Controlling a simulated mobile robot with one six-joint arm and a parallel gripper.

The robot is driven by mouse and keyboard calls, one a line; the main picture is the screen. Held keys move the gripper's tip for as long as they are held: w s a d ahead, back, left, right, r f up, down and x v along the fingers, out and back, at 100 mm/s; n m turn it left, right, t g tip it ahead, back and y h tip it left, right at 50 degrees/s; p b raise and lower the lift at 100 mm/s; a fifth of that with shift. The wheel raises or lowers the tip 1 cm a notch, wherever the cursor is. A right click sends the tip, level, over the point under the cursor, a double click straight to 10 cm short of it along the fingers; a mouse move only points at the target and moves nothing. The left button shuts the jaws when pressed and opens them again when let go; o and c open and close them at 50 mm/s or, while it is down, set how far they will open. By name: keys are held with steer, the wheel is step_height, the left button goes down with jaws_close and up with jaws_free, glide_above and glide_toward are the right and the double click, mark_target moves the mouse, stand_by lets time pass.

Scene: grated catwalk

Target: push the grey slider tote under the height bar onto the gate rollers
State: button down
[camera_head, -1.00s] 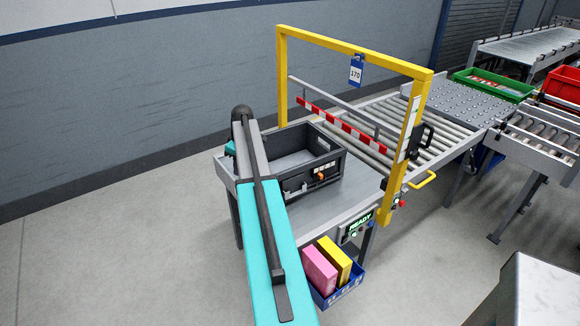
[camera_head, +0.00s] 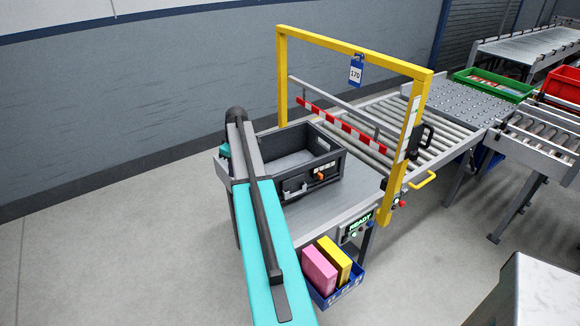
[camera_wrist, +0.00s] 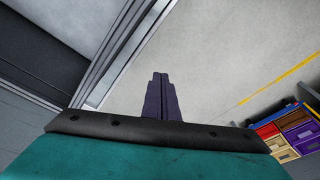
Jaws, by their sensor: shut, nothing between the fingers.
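The dark grey tote (camera_head: 338,161) sits upright and open-topped on the grey table (camera_head: 348,200), left of the yellow gate frame (camera_head: 352,52). Its front panel has an orange part. The red-and-white striped height bar (camera_head: 345,125) hangs across the gate, beyond the tote. The gate rollers (camera_head: 385,134) lie on the far side of the bar. My gripper (camera_wrist: 160,78) is shut and empty in the wrist view, with bare floor behind its fingers. In the head view my arm hides the gripper and part of the tote's left side.
A blue bin (camera_head: 340,291) with a pink box (camera_head: 319,269) and a yellow box (camera_head: 335,258) hangs at the table's front. A lit READY panel (camera_head: 357,226) is by the gate post. Green (camera_head: 493,84) and red (camera_head: 562,84) totes stand at right. Open floor lies left.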

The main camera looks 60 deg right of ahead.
step_height(320, 180, up, 8)
steer(key=p, duration=0.3)
steer(key=shift+p, duration=0.35)
stand_by(0.4)
stand_by(0.4)
